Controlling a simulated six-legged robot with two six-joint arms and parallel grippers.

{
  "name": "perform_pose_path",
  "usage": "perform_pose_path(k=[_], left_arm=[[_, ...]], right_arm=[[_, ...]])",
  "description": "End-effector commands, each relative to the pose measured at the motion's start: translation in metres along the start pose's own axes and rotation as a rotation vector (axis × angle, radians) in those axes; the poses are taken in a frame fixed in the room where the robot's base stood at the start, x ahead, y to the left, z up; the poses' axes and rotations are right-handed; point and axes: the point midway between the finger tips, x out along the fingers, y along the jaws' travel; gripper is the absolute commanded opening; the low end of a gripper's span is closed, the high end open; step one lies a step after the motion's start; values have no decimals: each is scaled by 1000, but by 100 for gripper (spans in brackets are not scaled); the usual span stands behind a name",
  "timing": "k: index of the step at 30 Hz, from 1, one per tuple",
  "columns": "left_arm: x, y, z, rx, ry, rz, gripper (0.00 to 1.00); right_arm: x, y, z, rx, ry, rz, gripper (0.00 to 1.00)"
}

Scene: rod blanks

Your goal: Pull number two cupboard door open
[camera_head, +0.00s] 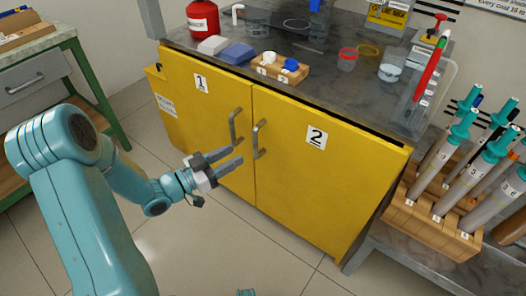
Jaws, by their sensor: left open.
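The number two cupboard door (310,170) is the right-hand yellow door with a "2" label. It looks shut. Its grey bar handle (258,139) is near its left edge. The number one door (208,115) is beside it on the left, also shut, with its own handle (236,126). My left gripper (236,158) is open and empty in front of door one, with its fingers pointing right toward the door two handle. It appears apart from both handles.
The cupboard's grey top (328,68) holds a red container (203,18), a wooden block with caps (280,69), beakers and a red tube. A wooden rack (430,220) of numbered teal-topped cylinders stands at the right. A green-framed bench (92,85) stands left. The tiled floor in front is clear.

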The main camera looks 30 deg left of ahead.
Motion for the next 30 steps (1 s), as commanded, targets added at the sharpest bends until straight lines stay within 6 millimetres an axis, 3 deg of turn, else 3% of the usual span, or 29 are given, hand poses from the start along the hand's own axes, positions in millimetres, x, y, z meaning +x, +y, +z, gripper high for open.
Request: perform_pose_path(k=[1,3,9,13,17,30], left_arm=[[-9,-9,17,10,-4,-28,42],[-19,-19,26,20,-10,-59,42],[-41,-36,45,32,-23,-120,42],[-40,-40,49,31,-26,-130,42],[-20,-41,49,32,-26,-126,42],[83,-53,52,31,-25,-123,42]], right_arm=[[18,6,0,0,1,0,42],[28,10,-1,0,1,0,42],[45,17,-1,1,2,0,42],[48,18,-1,2,2,0,42],[51,19,-2,4,5,0,42],[68,29,-8,17,18,2,42]])
